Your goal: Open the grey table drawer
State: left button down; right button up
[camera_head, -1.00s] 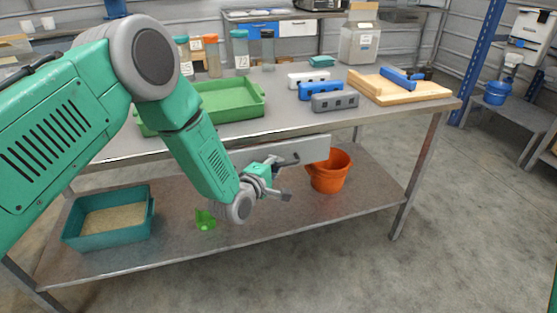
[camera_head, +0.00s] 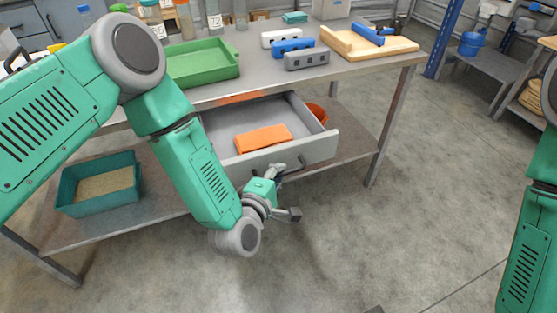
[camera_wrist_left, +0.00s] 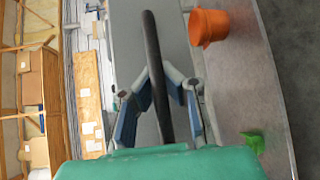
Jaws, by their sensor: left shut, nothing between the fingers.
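The grey drawer (camera_head: 318,151) is pulled out from under the tabletop, its inside showing from above. An orange block-like item (camera_head: 263,138) lies in it. My left gripper (camera_head: 287,192) is at the outer side of the drawer front, shut with nothing gripped. In the left wrist view, the dark bar handle (camera_wrist_left: 153,62) runs in line with the fingers of my left gripper (camera_wrist_left: 160,108); I cannot tell if they touch it. My right arm is at the right edge; only a dark tip, possibly its gripper, shows at the bottom edge.
The grey table (camera_head: 262,73) carries a green tray (camera_head: 203,70), several small blocks and a wooden board (camera_head: 400,47). The lower shelf holds a teal bin (camera_head: 100,190) and an orange bucket (camera_head: 318,113), partly hidden by the drawer. Floor in front is clear.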

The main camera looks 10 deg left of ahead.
pick_arm(q)
jog(key=shift+s+f, duration=0.1)
jog(key=shift+s, duration=0.3)
pick_arm(e)
jog(key=shift+s+r, duration=0.15)
pick_arm(q)
jog(key=c, duration=2.3)
grip_release()
jog(key=shift+d, duration=0.1)
jog(key=o, duration=0.7)
jog(key=shift+s, duration=0.15)
jog(key=shift+s+r, duration=0.1)
jog(key=shift+r, duration=0.1)
jog(key=shift+f, duration=0.1)
pick_arm(e)
jog(key=shift+s+a+r, duration=0.1)
jog(key=shift+s+a, duration=0.05)
jog(key=shift+a, duration=0.05)
pick_arm(q)
jog(key=v, duration=1.1)
jog(key=shift+s, duration=0.35)
